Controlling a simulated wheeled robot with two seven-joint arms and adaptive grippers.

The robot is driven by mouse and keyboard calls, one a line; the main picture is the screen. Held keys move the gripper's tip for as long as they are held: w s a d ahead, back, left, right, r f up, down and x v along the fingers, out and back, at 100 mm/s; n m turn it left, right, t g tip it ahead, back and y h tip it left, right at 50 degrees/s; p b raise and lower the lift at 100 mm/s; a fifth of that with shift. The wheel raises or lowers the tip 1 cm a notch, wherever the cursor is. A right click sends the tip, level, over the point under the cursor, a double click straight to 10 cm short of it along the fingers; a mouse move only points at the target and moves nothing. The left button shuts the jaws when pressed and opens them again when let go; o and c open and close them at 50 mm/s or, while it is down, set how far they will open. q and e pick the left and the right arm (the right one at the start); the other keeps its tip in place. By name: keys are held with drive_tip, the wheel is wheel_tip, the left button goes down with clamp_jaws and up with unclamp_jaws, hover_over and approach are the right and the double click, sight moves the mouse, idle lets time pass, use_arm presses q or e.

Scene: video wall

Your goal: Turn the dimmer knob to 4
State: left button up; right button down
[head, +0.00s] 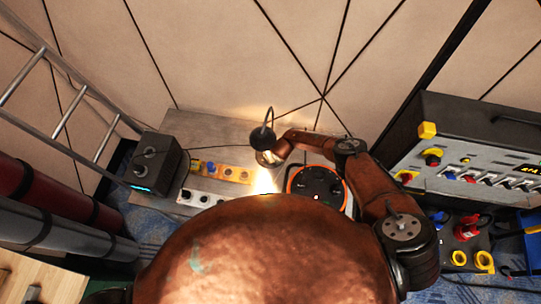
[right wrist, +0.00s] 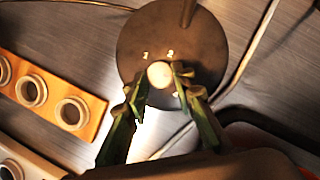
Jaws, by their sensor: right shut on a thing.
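The dimmer is a dark round base (right wrist: 140,40) with a pale round knob (right wrist: 160,75) near its lower edge. Two small pale marks show on the base above the knob; I cannot read them surely, nor tell the knob's setting. In the head view the dark base (head: 261,136) stands on the grey bench, with a thin curved stem rising from it. My right gripper (right wrist: 161,80) has a green finger on each side of the knob and is shut on it. In the head view the right gripper (head: 268,158) covers the knob. My left gripper is in neither view.
An orange strip with round sockets (right wrist: 95,104) lies left of the dimmer. A black device with an orange rim (head: 317,183) sits close right of the gripper. A dark two-knob box (head: 155,163) stands at left, a control panel (head: 460,150) at right. A bright glow lies below the gripper.

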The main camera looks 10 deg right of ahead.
drive_tip(key=shift+s, duration=0.1)
drive_tip(key=c, duration=1.6)
unclamp_jaws()
